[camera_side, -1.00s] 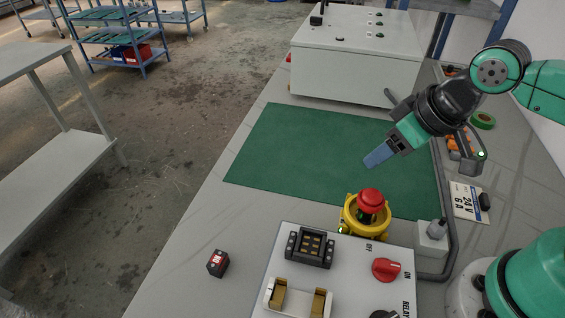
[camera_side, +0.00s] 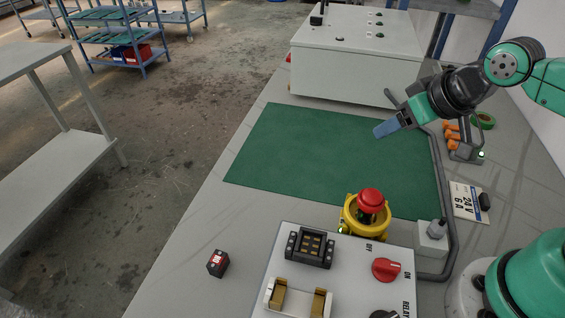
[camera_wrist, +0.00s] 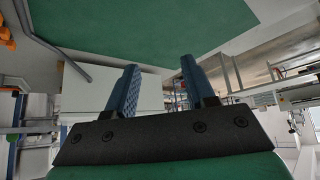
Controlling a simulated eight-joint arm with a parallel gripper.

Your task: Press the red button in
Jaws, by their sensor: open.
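The red button (camera_side: 370,198) is a mushroom-shaped knob inside a yellow guard ring (camera_side: 366,217). It stands at the far edge of the control panel, near the front edge of the green mat, and looks raised. My gripper (camera_side: 380,131) is above the right part of the green mat, up and beyond the button, apart from it. In the wrist view my gripper (camera_wrist: 158,75) shows two blue fingers spread with nothing between them. The button is not in the wrist view.
The panel (camera_side: 262,300) carries a red rotary switch (camera_side: 386,269), a black terminal block (camera_side: 311,247) and a holder. A small black block (camera_side: 218,263) lies left of it. The green mat (camera_side: 290,150) is clear. A white cabinet (camera_side: 350,70) stands behind; a grey pipe (camera_side: 449,205) runs on the right.

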